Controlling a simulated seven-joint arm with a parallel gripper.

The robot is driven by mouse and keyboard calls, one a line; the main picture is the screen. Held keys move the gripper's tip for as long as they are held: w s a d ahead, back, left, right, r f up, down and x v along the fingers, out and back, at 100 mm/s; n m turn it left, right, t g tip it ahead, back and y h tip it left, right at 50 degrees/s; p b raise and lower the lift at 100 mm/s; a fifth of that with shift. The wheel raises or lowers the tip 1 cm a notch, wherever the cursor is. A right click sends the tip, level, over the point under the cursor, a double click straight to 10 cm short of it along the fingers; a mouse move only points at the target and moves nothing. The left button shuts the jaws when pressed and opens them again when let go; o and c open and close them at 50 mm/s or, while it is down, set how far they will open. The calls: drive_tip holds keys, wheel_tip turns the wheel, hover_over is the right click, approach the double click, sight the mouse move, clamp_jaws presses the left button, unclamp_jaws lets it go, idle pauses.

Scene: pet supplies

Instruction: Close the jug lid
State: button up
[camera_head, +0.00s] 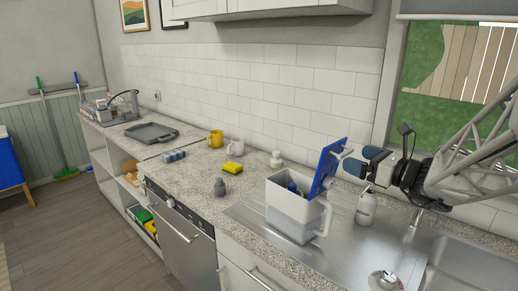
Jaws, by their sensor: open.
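The jug (290,222) is a pale grey-white container with a handle on its right, standing upright on the metal drainboard. Its blue lid (325,172) stands raised and steeply tilted at the jug's right rim, so the top is open. Something dark blue (293,187) shows inside the opening. My gripper (345,160) reaches in from the right and is open, just right of the lid's upper part. I cannot tell whether it touches the lid. The fingertips are partly hard to make out against the lid and wall.
A white bottle (366,208) stands right of the jug, below my gripper. The tap (415,217) and sink (465,270) are at the right. The counter's front left of the jug is clear.

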sight(348, 154)
drive_tip(key=shift+x, duration=2.4)
drive_tip(key=c, duration=1.3)
